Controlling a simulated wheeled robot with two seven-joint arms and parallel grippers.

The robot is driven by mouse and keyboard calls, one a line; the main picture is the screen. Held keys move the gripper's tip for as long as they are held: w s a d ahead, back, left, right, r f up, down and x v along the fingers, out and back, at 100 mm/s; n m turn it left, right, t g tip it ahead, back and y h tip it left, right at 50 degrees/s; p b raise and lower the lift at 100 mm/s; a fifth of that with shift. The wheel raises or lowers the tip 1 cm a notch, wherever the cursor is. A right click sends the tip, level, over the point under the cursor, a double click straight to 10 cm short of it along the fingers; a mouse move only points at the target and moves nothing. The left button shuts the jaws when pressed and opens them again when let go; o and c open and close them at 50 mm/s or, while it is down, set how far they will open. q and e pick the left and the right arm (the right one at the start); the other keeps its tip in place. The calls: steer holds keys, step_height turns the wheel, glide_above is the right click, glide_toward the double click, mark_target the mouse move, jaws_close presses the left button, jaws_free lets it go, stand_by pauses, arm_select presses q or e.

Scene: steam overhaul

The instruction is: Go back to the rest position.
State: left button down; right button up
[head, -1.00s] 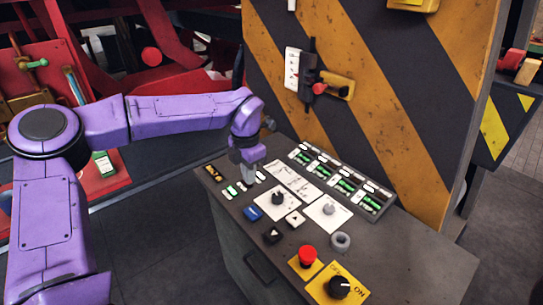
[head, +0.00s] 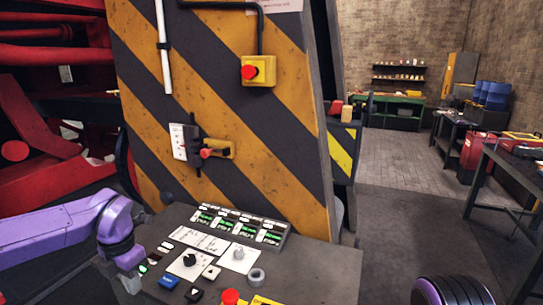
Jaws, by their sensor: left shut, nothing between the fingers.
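My left arm comes in from the left, and its purple gripper (head: 132,281) points down at the left edge of the grey control panel (head: 325,272). The gripper is shut and holds nothing. It is beside the small lit switches on the panel; I cannot tell whether it touches them. At the lower right a purple ribbed part of my own body shows; my right gripper is not in view.
A striped yellow-black post (head: 225,110) rises behind the panel, with a red emergency button (head: 250,72) and a red-knobbed lever (head: 208,153). Red machinery (head: 50,140) stands left. Open floor (head: 400,190) lies right, before a dark workbench (head: 515,165).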

arm_select(q)
step_height(320, 180, down, 6)
steer(key=w+a+f+m+t+y, duration=0.1)
steer(key=a+m+t+y, duration=0.15)
steer(key=y, duration=0.25)
steer(key=s+d+f+m+t+b, duration=0.2)
steer(key=s+f+m, duration=0.3)
steer(key=f, duration=0.4)
steer(key=s+d+f+m+t+b, duration=0.2)
steer(key=s+f+m, duration=0.1)
steer(key=f+m, duration=0.45)
steer(key=s+f+m+g+b, duration=0.1)
steer(key=s+f+m, duration=0.3)
steer(key=s+f, duration=0.4)
steer(key=s+f+m+g+h+b, duration=0.1)
steer(key=s+f+m, duration=0.4)
steer(key=s, duration=1.1)
step_height(320, 180, down, 3)
steer(key=shift+s+r+m+g+h+b, duration=0.1)
steer(key=shift+s+m+g+h+b, duration=0.15)
steer(key=shift+g+b, duration=0.55)
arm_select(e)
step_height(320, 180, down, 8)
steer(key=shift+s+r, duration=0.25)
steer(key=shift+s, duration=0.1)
arm_select(q)
steer(key=shift+w, duration=0.1)
steer(key=shift+a, duration=0.1)
